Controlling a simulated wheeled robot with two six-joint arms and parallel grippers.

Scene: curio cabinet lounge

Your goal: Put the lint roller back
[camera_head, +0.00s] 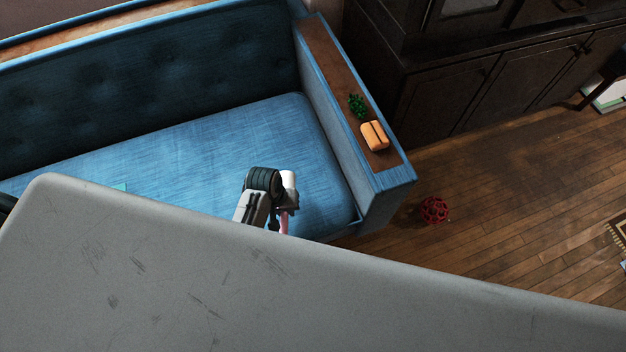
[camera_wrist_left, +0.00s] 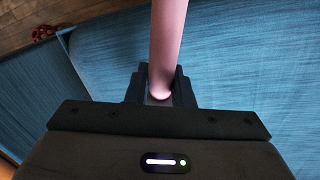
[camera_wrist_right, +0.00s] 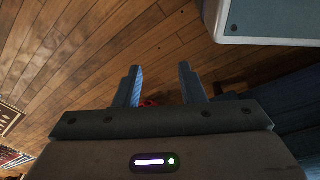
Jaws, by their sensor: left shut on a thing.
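The lint roller has a white roller end (camera_head: 290,181) and a pink handle (camera_wrist_left: 167,40). My left gripper (camera_head: 284,208) is shut on the handle, near its end, as the left wrist view shows. It holds the roller in front of or above the right part of the blue sofa seat (camera_head: 240,135); I cannot tell the exact height. My right gripper (camera_wrist_right: 160,70) is open and empty, above the wooden floor. It is not seen in the head view.
The sofa's right armrest has a wooden top (camera_head: 325,55) bearing a small green plant (camera_head: 357,105) and an orange object (camera_head: 374,135). A red openwork ball (camera_head: 434,210) lies on the floor. A dark cabinet (camera_head: 440,100) stands behind. A grey surface hides the lower head view.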

